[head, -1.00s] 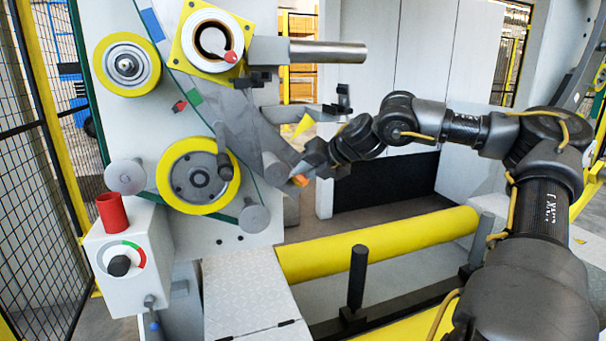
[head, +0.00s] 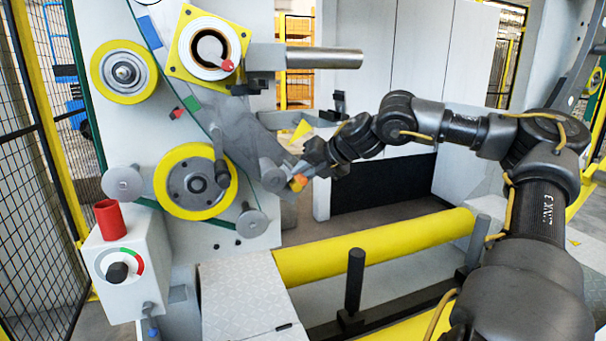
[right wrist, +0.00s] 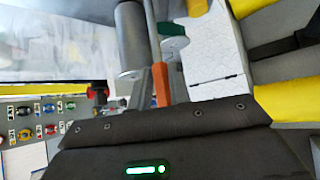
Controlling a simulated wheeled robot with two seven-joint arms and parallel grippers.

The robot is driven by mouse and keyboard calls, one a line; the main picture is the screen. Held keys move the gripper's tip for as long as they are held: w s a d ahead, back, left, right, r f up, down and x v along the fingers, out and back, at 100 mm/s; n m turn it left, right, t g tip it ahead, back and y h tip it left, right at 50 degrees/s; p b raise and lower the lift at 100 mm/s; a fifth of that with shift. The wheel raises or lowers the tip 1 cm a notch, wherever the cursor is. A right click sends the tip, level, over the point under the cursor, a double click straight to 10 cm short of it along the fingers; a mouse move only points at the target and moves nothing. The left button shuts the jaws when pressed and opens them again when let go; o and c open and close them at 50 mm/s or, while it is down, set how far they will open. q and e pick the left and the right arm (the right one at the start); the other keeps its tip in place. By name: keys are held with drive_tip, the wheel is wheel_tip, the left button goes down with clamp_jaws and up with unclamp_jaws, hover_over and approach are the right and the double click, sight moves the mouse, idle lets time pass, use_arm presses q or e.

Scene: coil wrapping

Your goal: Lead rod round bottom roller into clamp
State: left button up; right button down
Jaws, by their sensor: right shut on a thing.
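My right gripper (head: 300,178) is beside the lower right of the machine face, just right of a grey roller (head: 272,176). It is shut on the rod, whose orange part (head: 297,183) shows at the fingertips. In the right wrist view the orange part (right wrist: 161,85) sits between the fingers, and a thin bar runs up from it beside a grey roller (right wrist: 132,40). Contact with that roller cannot be told. A lower grey roller (head: 252,222) is below left of the gripper. A black clamp-like piece (head: 338,105) is above it; whether it is the clamp is unclear.
A large yellow-rimmed wheel (head: 222,165) is left of the gripper. A yellow beam (head: 375,246) and black upright post (head: 356,278) stand below right. A control box (head: 128,270) with a red cup (head: 110,219) is at lower left. A steel shaft (head: 325,58) projects above.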

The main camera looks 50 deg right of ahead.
drive_tip(key=s+d+r+p, duration=0.1)
drive_tip(key=d+r+p, duration=0.2)
drive_tip(key=r+p, duration=0.3)
drive_tip(key=shift+s+r, duration=0.3)
drive_tip(key=shift+r, duration=1.4)
drive_tip(key=s+d+r+p, duration=0.1)
drive_tip(key=d+r+p, duration=0.2)
drive_tip(key=r+p, duration=0.4)
drive_tip(key=shift+s+r, duration=0.35)
drive_tip(key=shift+r, duration=0.7)
